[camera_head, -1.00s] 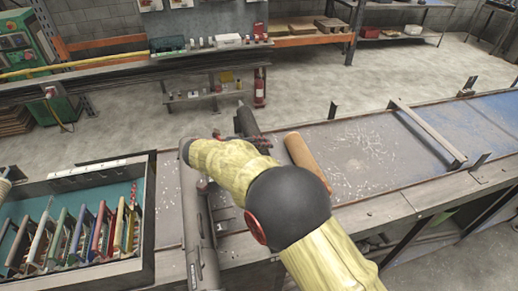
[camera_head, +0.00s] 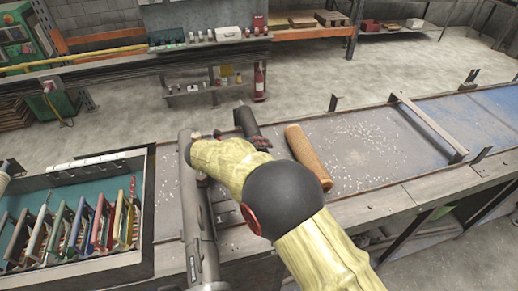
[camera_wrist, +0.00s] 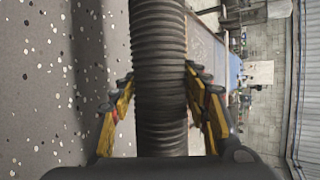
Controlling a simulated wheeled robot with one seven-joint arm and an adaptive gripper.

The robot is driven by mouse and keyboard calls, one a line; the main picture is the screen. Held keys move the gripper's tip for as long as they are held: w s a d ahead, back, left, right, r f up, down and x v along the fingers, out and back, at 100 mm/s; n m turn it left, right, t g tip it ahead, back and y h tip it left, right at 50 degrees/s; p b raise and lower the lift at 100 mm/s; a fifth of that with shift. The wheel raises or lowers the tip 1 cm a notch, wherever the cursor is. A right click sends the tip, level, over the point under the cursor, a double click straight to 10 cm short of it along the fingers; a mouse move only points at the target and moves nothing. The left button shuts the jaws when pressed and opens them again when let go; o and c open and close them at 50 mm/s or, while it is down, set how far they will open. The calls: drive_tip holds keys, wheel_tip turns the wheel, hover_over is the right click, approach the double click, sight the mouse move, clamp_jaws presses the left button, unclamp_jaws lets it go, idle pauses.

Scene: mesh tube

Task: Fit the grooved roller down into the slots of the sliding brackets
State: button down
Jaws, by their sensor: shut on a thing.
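My gripper (camera_wrist: 158,92) is shut on the grooved roller (camera_wrist: 160,45), a dark ridged cylinder that runs lengthwise between the yellow fingers in the wrist view. In the head view, a dark cylinder end (camera_head: 247,122), probably the same roller, shows just beyond my sleeved arm. The arm hides most of the grip there. Small upright metal brackets (camera_head: 334,102) and (camera_head: 481,155) stand at the far and near edges of the bench, right of the roller. I cannot tell whether these are the sliding brackets, and their slots are too small to make out.
A brown cylinder (camera_head: 308,156) lies on the bench (camera_head: 365,180) right of my gripper. A crossbar (camera_head: 428,126) spans the bench farther right. A tray (camera_head: 146,225) of coloured racks sits at left. White specks lie on the open bench surface.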

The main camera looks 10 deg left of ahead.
drive_tip(key=shift+f+b, duration=0.65)
drive_tip(key=shift+f, duration=1.1)
drive_tip(key=shift+f, duration=0.15)
drive_tip(key=c, duration=1.2)
unclamp_jaws()
drive_tip(key=shift+c, duration=0.2)
drive_tip(key=o, duration=0.4)
drive_tip(key=shift+c, duration=0.2)
drive_tip(key=shift+f, duration=0.1)
